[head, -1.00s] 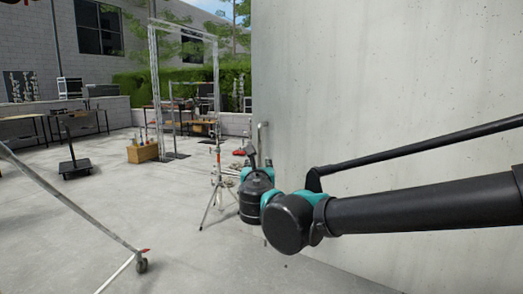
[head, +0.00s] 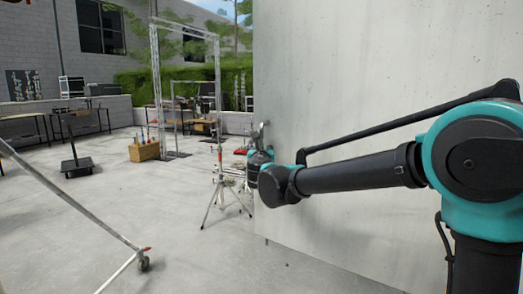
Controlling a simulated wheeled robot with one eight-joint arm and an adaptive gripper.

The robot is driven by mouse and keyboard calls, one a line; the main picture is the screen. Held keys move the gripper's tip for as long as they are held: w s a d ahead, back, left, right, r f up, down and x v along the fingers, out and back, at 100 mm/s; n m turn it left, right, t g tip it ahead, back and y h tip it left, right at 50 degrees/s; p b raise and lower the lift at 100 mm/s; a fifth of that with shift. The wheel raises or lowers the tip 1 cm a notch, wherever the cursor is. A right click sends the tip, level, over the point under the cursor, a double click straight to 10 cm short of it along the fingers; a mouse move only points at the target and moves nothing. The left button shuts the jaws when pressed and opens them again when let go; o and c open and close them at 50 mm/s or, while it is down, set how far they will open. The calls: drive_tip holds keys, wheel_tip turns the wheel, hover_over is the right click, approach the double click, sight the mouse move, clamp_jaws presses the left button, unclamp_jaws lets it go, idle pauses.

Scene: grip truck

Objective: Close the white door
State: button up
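The white door (head: 370,80) is a large pale, scuffed panel that fills the right half of the head view. Its free edge stands upright near the middle of the picture. A metal handle (head: 263,130) shows close to that edge. My gripper (head: 262,150) is at the end of my outstretched arm, just below and around the handle's height, by the door's edge. My wrist hides most of it, so I cannot tell whether its fingers are open or shut, or whether they touch the handle.
A light stand (head: 222,190) stands on the concrete left of the door's edge. A wheeled metal frame (head: 75,205) slants across the lower left. A wooden crate (head: 144,151), a black trolley (head: 76,165) and a truss frame (head: 185,85) are farther back.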

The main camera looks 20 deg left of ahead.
drive_tip(key=shift+w, duration=0.2)
drive_tip(key=shift+c, duration=0.2)
clamp_jaws()
